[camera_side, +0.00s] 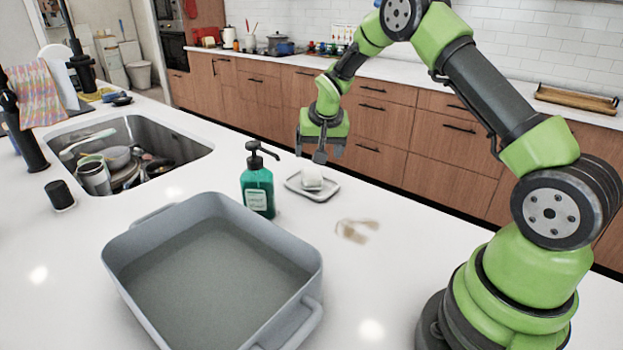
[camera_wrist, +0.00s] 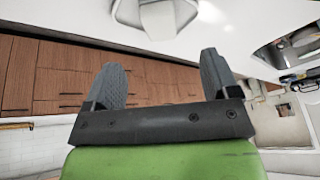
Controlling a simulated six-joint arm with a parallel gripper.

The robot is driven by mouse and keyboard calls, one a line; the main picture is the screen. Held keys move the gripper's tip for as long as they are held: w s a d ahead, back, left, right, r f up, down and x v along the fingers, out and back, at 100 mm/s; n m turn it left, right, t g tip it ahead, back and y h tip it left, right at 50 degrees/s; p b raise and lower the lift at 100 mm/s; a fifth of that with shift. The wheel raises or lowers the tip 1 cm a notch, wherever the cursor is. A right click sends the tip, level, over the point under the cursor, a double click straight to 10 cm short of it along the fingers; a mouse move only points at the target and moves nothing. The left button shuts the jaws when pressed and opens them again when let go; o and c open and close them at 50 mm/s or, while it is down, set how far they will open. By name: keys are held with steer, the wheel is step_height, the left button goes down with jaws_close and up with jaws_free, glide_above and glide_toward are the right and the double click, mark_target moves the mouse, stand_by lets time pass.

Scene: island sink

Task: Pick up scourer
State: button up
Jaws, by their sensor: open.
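A white block (camera_side: 312,178), which may be the scourer, sits on a small pale dish (camera_side: 327,190) on the white counter. I cannot tell for sure whether it is a scourer or soap. In the wrist view the block (camera_wrist: 158,20) shows at the top middle, in its dish (camera_wrist: 126,13), beyond my fingertips. My gripper (camera_side: 319,151) is open and empty. It hangs above the counter's far edge, close to the dish and apart from the block. In the wrist view my gripper (camera_wrist: 162,62) has its two fingers wide apart.
A green soap pump bottle (camera_side: 257,185) stands left of the dish. A grey basin (camera_side: 113,252) stands in front. A sink (camera_side: 190,150) full of dishes is at left. A brownish smear (camera_side: 356,231) marks the counter.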

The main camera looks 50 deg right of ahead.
mark_target(313, 176)
steer(key=x, duration=1)
steer(key=shift+d+f, duration=0.15)
steer(key=shift+f, duration=0.1)
steer(key=c, duration=1.1)
steer(key=shift+o, duration=0.2)
step_height(313, 176, up, 10)
steer(key=shift+r, duration=0.1)
